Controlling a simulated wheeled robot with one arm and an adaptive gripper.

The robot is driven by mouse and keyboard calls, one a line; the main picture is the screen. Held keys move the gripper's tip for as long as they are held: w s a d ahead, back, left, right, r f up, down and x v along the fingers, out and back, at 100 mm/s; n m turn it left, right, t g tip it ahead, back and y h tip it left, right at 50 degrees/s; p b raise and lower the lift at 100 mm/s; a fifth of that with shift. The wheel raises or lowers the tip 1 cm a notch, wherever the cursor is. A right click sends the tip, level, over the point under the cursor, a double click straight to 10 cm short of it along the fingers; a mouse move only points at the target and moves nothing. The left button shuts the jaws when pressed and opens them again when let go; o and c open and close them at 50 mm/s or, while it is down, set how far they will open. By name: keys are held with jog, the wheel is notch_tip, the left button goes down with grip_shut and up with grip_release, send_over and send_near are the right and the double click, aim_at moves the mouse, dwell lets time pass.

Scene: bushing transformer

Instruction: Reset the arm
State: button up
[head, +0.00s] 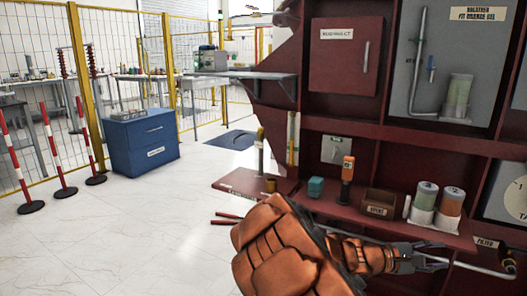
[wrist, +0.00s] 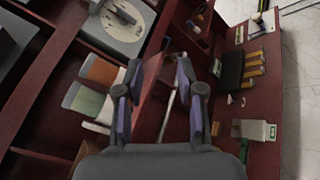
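My arm (head: 290,250), in orange covering, reaches across the lower right of the head view. My gripper (head: 425,257) is at its end, in front of the dark red cabinet (head: 330,125). In the wrist view my gripper (wrist: 160,80) has its two fingers spread apart, with nothing clearly held between them. A thin metal rod (wrist: 168,112) shows in the gap, seemingly beyond the fingers. In the head view a metal rod (head: 485,270) extends right from near the gripper; contact cannot be told.
The cabinet's lower shelf holds two cylinders (head: 425,198), a small brown box (head: 380,203), an orange-black tool (head: 347,180) and a teal block (head: 316,187). A blue cabinet (head: 142,140), striped posts (head: 55,160) and yellow fencing stand left. The floor (head: 130,230) between is clear.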

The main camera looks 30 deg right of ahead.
jog(key=s+a+r+m+g+y+p, duration=0.1)
jog(key=s+a+r+m+y+p, duration=0.3)
jog(key=a+r, duration=0.3)
jog(key=s+a+r+t+y+p, duration=0.1)
jog(key=a+r+y+p, duration=0.3)
jog(key=a, duration=0.8)
jog(key=s+a+r+t+y+p, duration=0.1)
jog(key=a+r+t+y+p, duration=0.2)
jog(key=a+p, duration=0.6)
jog(key=s+a+r+t+y+p, duration=0.1)
jog(key=a+r+y+p, duration=0.4)
jog(key=a, duration=1.1)
jog(key=shift+s+r+t+p, duration=0.35)
jog(key=shift+r+t+p, duration=0.15)
jog(key=shift+r+p, duration=0.15)
